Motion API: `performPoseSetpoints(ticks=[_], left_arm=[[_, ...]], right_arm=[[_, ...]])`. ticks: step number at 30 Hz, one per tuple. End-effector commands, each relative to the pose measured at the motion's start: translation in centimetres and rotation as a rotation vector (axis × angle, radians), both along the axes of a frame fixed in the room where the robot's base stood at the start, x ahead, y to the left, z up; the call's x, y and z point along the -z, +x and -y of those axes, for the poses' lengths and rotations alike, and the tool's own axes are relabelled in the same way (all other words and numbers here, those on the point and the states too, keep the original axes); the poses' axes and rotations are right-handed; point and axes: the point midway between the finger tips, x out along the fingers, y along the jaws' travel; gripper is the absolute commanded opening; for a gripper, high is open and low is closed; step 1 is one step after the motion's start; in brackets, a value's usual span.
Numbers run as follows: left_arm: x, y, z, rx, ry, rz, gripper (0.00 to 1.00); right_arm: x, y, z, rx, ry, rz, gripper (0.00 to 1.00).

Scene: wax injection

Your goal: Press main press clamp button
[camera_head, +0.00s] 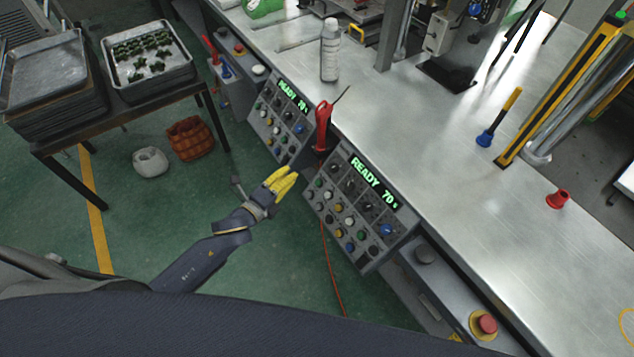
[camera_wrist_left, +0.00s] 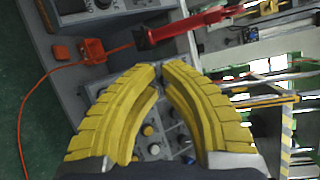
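Two grey control panels are mounted on the bench front: a nearer panel (camera_head: 345,227) with a green "READY 70" display (camera_head: 374,183), and a farther panel (camera_head: 268,125). Both carry rows of coloured buttons and dark knobs; no labels are readable, so I cannot tell which is the main press clamp button. My left gripper (camera_head: 290,174) has yellow ribbed fingers and hovers left of the nearer panel's upper left corner. In the left wrist view, its fingertips (camera_wrist_left: 161,69) come together with nothing between them, and panel buttons (camera_wrist_left: 152,148) show behind. My right gripper is not visible.
A red-handled tool (camera_head: 323,128) with an orange hose sits between the panels. A bottle (camera_head: 330,50) stands on the metal bench (camera_head: 430,125). A red stop button (camera_head: 484,324) is at lower right.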

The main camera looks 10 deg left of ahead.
Motion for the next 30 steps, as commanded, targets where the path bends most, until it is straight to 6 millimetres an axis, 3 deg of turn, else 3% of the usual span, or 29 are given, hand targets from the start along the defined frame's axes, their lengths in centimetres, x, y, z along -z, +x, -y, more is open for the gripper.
performPoseSetpoints(ticks=[8,30], left_arm=[[0.7,0.6,0.5,-0.002,-0.001,-0.002,0.00],[5.3,4.5,4.4,-0.002,-0.002,-0.002,0.00]], right_arm=[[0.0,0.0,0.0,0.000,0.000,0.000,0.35],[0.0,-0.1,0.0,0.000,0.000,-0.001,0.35]])
